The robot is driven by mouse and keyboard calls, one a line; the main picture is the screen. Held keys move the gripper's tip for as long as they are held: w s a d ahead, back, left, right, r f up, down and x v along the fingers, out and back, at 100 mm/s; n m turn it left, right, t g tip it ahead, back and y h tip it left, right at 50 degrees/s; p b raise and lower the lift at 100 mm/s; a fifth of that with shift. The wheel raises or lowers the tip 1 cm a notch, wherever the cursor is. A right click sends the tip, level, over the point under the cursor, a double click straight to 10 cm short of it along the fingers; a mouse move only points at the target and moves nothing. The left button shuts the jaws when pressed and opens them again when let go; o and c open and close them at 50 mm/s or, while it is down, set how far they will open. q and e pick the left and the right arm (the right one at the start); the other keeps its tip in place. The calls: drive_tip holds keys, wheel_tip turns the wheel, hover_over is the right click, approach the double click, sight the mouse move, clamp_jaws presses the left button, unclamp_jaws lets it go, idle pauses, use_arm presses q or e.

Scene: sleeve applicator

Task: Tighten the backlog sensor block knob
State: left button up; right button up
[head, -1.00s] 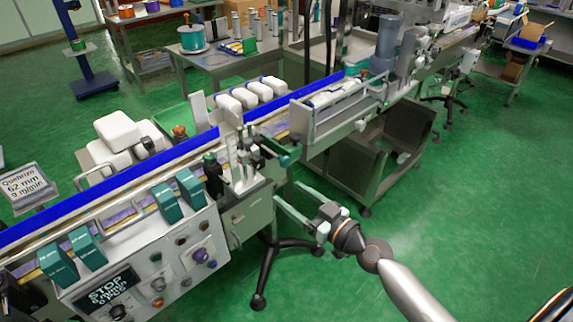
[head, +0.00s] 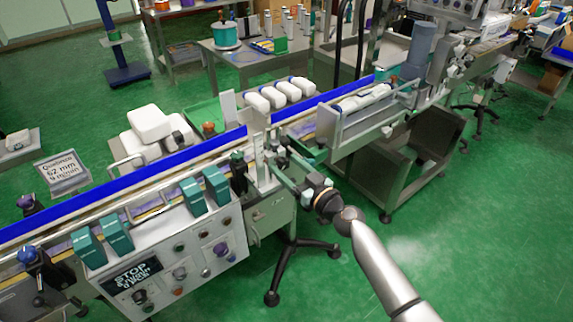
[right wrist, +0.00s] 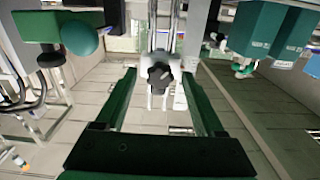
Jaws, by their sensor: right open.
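A dark lobed knob (right wrist: 159,75) sits on a pale bracket in the right wrist view, and I take it for the backlog sensor block knob. The pale upright sensor block (head: 262,165) stands at the front edge of the conveyor in the head view. There the knob is too small to tell apart. My right gripper (head: 284,166) reaches the block from the right. In the right wrist view the right gripper (right wrist: 160,80) is open, with one green finger on each side of the knob and gaps between. My left gripper is not in view.
The conveyor with a blue rail (head: 120,180) runs diagonally behind the block. A control panel (head: 185,265) with several teal boxes and buttons is at the left. A teal knob (right wrist: 79,38) and a teal box (right wrist: 265,30) flank the fingers. Green floor is open at the right.

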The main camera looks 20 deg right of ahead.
drive_tip(key=shift+w+a, duration=0.1)
drive_tip(key=shift+w, duration=0.15)
drive_tip(key=shift+c, duration=0.4)
clamp_jaws()
